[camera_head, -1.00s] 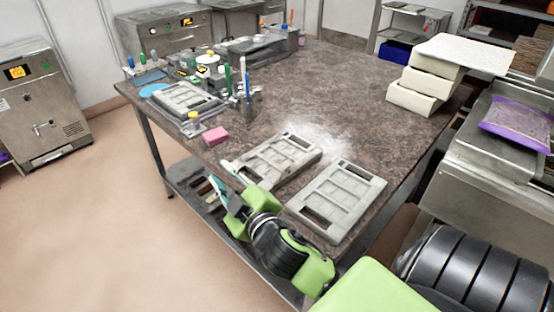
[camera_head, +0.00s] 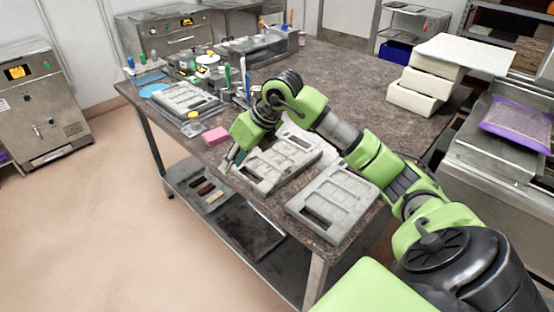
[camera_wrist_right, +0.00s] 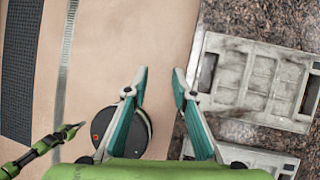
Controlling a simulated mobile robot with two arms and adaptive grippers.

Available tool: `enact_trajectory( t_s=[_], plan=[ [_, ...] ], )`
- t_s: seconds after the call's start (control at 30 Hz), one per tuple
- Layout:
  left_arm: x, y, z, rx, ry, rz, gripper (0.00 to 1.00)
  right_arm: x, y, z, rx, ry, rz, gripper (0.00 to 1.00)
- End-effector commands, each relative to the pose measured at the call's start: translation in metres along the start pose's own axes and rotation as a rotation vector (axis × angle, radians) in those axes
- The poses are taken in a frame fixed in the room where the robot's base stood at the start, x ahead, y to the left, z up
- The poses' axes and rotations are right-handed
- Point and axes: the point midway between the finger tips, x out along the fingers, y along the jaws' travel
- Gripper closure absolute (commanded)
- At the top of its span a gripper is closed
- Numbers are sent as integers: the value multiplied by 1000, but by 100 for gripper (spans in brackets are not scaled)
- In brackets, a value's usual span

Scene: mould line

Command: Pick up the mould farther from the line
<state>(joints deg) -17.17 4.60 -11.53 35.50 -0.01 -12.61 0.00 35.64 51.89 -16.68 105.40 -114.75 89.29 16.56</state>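A grey rectangular mould (camera_head: 285,162) lies near the table's front edge, with a second grey mould (camera_head: 335,200) beside it, nearer to me. The wrist view shows what looks like the first mould (camera_wrist_right: 268,78), and part of the other (camera_wrist_right: 262,160) at lower right. My right gripper (camera_head: 228,163) is at the first mould's left end, by the table edge. In the wrist view its teal fingers (camera_wrist_right: 160,74) are apart with nothing between them, the right fingertip close to the mould's edge. What looks like my left gripper (camera_wrist_right: 66,132) is small at the wrist view's left, its opening unclear.
A third mould (camera_head: 187,98) lies farther back left among bottles and tools. A pink block (camera_head: 215,136) sits near the gripper. White blocks (camera_head: 425,82) are stacked at the right rear. The table's far middle (camera_head: 345,75) is clear. A lower shelf holds small bars.

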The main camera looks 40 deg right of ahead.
Motion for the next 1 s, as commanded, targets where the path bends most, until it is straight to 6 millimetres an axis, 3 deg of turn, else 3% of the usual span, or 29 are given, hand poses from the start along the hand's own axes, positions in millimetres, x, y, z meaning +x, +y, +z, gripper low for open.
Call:
enact_trajectory(
  t_s=[0.03,0.1,0.2,0.33,0.6,0.83,1.0],
  plan=[
    [0,1,0,0,0,1,100,-10,-22,-2,13,29,-70,76],
    [0,1,0,0,0,1,100,-20,-44,-8,29,64,-142,76],
    [-1,1,0,0,0,1,100,-26,-61,-14,47,95,-198,76],
    [-6,1,-1,-1,0,1,100,-12,-67,-17,53,108,-209,76],
    [-18,1,-2,-1,0,1,100,38,-77,-22,53,105,-207,76],
    [-22,0,-2,-2,0,1,100,56,-80,-24,51,103,-208,76],
    [-39,0,-4,-2,0,1,100,77,-79,-23,53,106,-204,76]
  ],
)
